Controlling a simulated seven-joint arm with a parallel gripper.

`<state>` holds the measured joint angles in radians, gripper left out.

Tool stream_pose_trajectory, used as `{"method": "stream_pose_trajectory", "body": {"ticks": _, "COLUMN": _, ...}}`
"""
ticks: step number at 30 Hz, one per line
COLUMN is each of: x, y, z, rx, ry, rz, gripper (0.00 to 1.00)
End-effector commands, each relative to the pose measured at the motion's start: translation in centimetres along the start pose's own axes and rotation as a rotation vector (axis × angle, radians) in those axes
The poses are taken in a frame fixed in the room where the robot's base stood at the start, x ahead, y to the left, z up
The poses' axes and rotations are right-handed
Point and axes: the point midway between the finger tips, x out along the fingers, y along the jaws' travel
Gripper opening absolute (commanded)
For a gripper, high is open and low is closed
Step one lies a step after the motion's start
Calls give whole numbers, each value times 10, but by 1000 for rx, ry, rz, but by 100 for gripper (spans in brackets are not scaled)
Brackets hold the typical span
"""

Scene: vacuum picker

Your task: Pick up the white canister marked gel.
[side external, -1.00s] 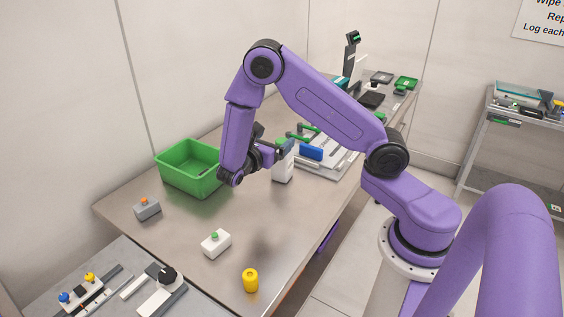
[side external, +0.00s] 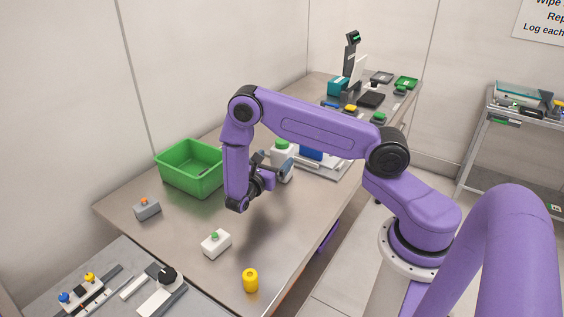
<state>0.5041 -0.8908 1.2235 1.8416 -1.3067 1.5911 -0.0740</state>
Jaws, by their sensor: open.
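A white canister (side external: 281,155) with a green cap stands upright on the bench, to the right of the green bin. No lettering on it can be read at this size. My gripper (side external: 278,168) is open, lowered beside the canister with its fingers pointing right towards it. The fingers overlap the canister's body in this view and hide part of it. I cannot tell whether the canister lies between the fingers or whether they touch it.
A green bin (side external: 188,172) stands left of my arm. A grey box (side external: 147,208) with an orange top, a white box (side external: 216,243) with a green top and a yellow cylinder (side external: 250,280) stand nearer. A blue block (side external: 311,153) stands behind the canister.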

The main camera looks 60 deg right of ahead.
Motion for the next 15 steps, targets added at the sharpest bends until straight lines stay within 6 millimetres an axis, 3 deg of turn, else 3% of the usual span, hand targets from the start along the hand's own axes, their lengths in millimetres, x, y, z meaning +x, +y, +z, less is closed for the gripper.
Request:
{"method": "stream_pose_trajectory", "body": {"ticks": 5, "x": 13, "y": 0, "z": 0, "rx": 0, "ry": 0, "rz": -1, "gripper": 94}}
{"method": "stream_pose_trajectory", "body": {"ticks": 15, "x": 59, "y": 0, "z": 0, "rx": 1, "ry": 1, "rz": 1, "gripper": 94}}
